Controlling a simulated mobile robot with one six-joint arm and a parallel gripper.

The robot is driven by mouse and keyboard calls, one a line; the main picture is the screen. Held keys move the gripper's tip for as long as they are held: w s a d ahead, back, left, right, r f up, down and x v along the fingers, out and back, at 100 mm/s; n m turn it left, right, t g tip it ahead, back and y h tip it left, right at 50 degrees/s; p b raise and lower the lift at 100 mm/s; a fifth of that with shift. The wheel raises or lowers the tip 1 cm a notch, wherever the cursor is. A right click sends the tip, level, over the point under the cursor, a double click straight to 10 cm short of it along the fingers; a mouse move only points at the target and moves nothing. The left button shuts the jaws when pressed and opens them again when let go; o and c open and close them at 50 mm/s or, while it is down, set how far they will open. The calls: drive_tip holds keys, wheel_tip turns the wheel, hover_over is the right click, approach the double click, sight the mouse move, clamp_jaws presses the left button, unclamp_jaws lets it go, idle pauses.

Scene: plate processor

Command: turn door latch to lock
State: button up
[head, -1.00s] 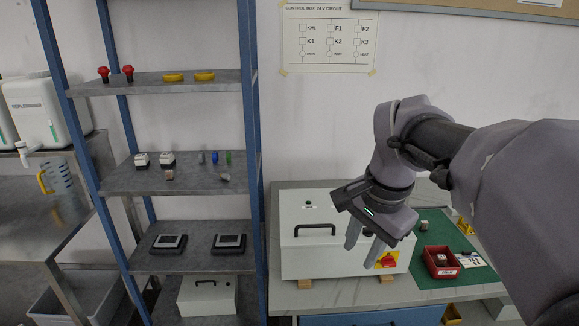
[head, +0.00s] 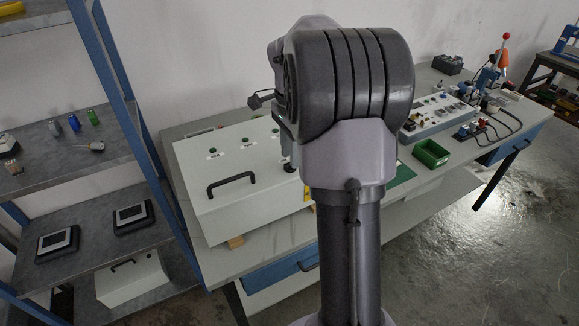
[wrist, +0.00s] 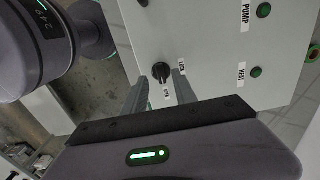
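The door latch (wrist: 161,72) is a small black round knob on the white box door (wrist: 205,45). Labels beside it read LOCK (wrist: 182,65) and OPEN (wrist: 166,97). A pale mark on the knob seems to face the OPEN side. My gripper (wrist: 160,76) is open, its two grey fingertips apart on either side of the knob. Contact with the knob cannot be told. In the head view the white control box (head: 235,205) stands on the bench, with a black handle (head: 231,183). My arm hides its right part, and the latch cannot be made out there.
Green buttons labelled PUMP (wrist: 264,10) and HEAT (wrist: 257,72) sit on the same panel. A blue-framed shelf (head: 90,165) stands close on the left. A green bin (head: 430,154) and wired equipment (head: 435,115) occupy the bench to the right.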

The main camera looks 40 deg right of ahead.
drive_tip(key=shift+w+f, duration=0.1)
drive_tip(key=shift+f, duration=0.85)
clamp_jaws()
